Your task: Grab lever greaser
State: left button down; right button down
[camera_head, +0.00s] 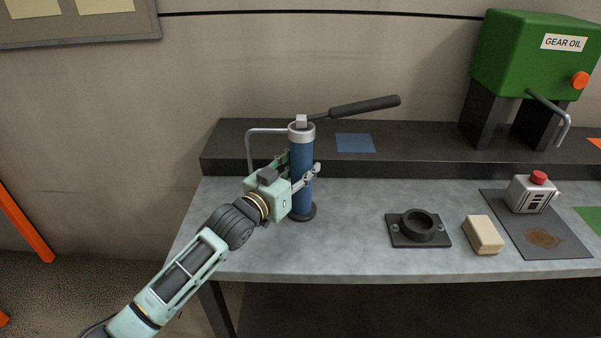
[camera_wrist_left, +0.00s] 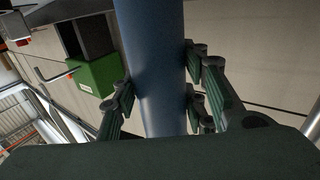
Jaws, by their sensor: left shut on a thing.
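The lever greaser (camera_head: 301,157) stands upright on the left part of the grey bench. It has a blue cylinder, a silver cap, a black lever handle pointing right, a thin bent pipe to the left and a dark round foot. My left gripper (camera_head: 303,177) is shut around the middle of the blue cylinder. The left wrist view shows the cylinder (camera_wrist_left: 157,65) between the green-padded fingers of my left gripper (camera_wrist_left: 165,100). The foot appears to rest on the bench top; I cannot tell if there is a gap. My right gripper is not in view.
The grey bench (camera_head: 350,255) also holds a black ring holder (camera_head: 419,226), a beige block (camera_head: 483,234) and a grey box with a red button (camera_head: 533,193) on a dark mat (camera_head: 505,215). A raised dark shelf (camera_head: 420,150) carries a blue square (camera_head: 355,143) and a green gear oil tank (camera_head: 505,60).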

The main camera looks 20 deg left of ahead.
pick_arm(q)
jog(key=shift+r, duration=0.3)
